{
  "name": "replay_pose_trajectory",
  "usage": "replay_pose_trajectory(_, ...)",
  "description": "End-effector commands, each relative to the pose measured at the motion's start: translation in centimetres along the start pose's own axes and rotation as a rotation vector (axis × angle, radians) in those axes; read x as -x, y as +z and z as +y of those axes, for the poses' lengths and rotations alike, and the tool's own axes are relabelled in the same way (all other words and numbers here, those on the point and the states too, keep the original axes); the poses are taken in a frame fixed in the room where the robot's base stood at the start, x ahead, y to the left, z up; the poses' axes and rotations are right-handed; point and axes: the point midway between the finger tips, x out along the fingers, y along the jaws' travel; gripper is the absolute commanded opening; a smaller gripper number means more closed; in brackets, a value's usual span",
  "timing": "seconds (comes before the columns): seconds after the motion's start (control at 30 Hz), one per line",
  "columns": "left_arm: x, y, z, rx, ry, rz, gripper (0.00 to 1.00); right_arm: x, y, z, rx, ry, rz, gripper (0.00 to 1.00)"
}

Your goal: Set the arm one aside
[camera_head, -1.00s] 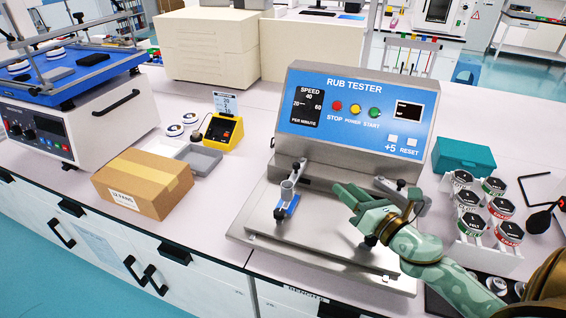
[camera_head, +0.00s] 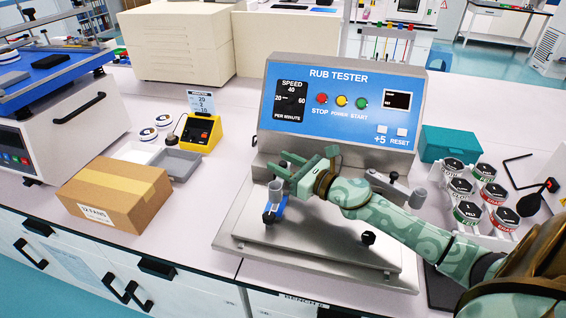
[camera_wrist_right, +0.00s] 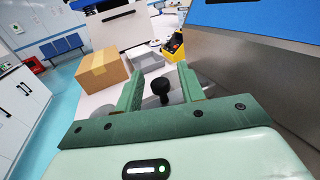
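The rub tester (camera_head: 335,105) stands on the bench with a blue panel and a steel bed. Its left arm ends in a grey cylindrical holder (camera_head: 275,192) with a blue block (camera_head: 272,212) beneath, on the plate. My right gripper (camera_head: 282,164) is just above and behind this holder and hides much of the left arm. In the right wrist view its fingers (camera_wrist_right: 160,88) are open, with a black knob (camera_wrist_right: 160,88) between them, apart from both. The tester's right arm (camera_head: 416,197) is partly hidden by my right arm. My left gripper is not in view.
A cardboard box (camera_head: 117,193), grey trays (camera_head: 178,163) and a yellow device (camera_head: 199,132) lie to the left. A rack of labelled weights (camera_head: 478,195) and a teal box (camera_head: 448,143) stand right. The front of the steel plate (camera_head: 300,250) is clear.

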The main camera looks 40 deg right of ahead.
Motion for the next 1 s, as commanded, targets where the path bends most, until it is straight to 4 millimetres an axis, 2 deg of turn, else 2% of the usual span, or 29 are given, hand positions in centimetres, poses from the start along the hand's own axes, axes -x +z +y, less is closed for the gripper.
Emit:
replay_pose_trajectory(0.3, 0.0, -0.1, 0.0, 0.0, -0.001, 0.002, 0.61, -0.4, 0.0, 0.0, -0.001, 0.0, 0.001, 0.39)
replay_pose_trajectory(0.43, 0.0, -0.1, 0.0, 0.0, -0.001, 0.002, 0.61, -0.4, 0.0, 0.0, -0.001, 0.0, 0.0, 0.03)
replay_pose_trajectory(0.47, 0.0, -0.1, 0.0, 0.0, -0.001, 0.003, 0.61, -0.4, 0.0, 0.0, -0.001, 0.0, 0.0, 0.0)
replay_pose_trajectory(0.77, 0.5, -0.3, -0.1, 0.0, -0.002, 0.007, 0.61, -0.5, 0.2, 0.1, -0.002, -0.023, -0.001, 0.0)
replay_pose_trajectory(1.0, 2.6, -0.9, -0.3, 0.0, -0.007, 0.022, 0.61, -1.1, 0.6, 0.4, -0.004, -0.139, -0.003, 0.0)
